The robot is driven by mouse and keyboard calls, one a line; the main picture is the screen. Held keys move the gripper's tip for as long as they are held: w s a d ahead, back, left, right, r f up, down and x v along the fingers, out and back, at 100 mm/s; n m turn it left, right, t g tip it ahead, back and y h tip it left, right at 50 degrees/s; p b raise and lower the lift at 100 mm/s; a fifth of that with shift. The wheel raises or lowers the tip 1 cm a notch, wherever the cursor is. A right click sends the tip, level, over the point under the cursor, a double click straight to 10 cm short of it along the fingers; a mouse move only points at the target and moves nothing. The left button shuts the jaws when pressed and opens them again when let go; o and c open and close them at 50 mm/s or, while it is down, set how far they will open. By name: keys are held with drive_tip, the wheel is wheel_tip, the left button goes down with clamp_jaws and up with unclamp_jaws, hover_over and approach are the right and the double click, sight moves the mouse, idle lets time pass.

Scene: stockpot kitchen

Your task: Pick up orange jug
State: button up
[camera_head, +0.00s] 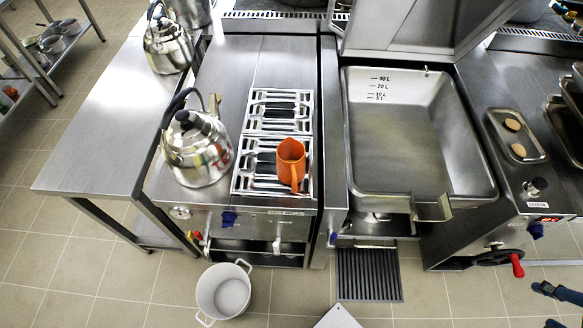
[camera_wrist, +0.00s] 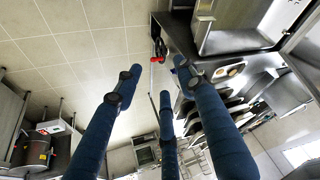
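The orange jug (camera_head: 291,165) stands upright on the slotted metal grate (camera_head: 262,183) of the stove, at the middle of the head view. Its handle faces the front of the stove. My gripper (camera_head: 548,303) is at the lower right edge of the head view, far from the jug, with only some blue fingers showing. In the wrist view my gripper (camera_wrist: 158,80) has three blue fingers spread apart with nothing between them. The jug does not show in the wrist view.
A large kettle (camera_head: 197,150) stands just left of the grate. A second kettle (camera_head: 168,45) is farther back. A deep pan (camera_head: 420,140) lies right of the stove. A white pot (camera_head: 223,291) sits on the floor in front. A red-handled crank (camera_head: 516,265) projects from the right counter.

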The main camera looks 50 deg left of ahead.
drive_tip(key=w+a+f+m+g+y+p, duration=0.1)
drive_tip(key=w+a+f+g+y+p, duration=0.2)
drive_tip(key=a, duration=0.8)
drive_tip(key=m+g+y+p, duration=0.6)
drive_tip(key=m+g+y, duration=0.15)
drive_tip(key=g, duration=0.45)
approach(296, 190)
wheel_tip(296, 190, up, 2)
drive_tip(key=w+d, duration=0.2)
drive_tip(key=shift+w+m+h, duration=0.1)
drive_tip(key=shift+m+h, duration=0.25)
drive_tip(key=shift+h, duration=0.1)
drive_tip(key=shift+a, duration=0.1)
drive_tip(key=shift+b+x, duration=0.55)
drive_tip(key=shift+x, duration=3.7)
drive_tip(key=shift+b+x, duration=0.6)
drive_tip(key=shift+x, duration=2)
drive_tip(key=shift+w, duration=0.1)
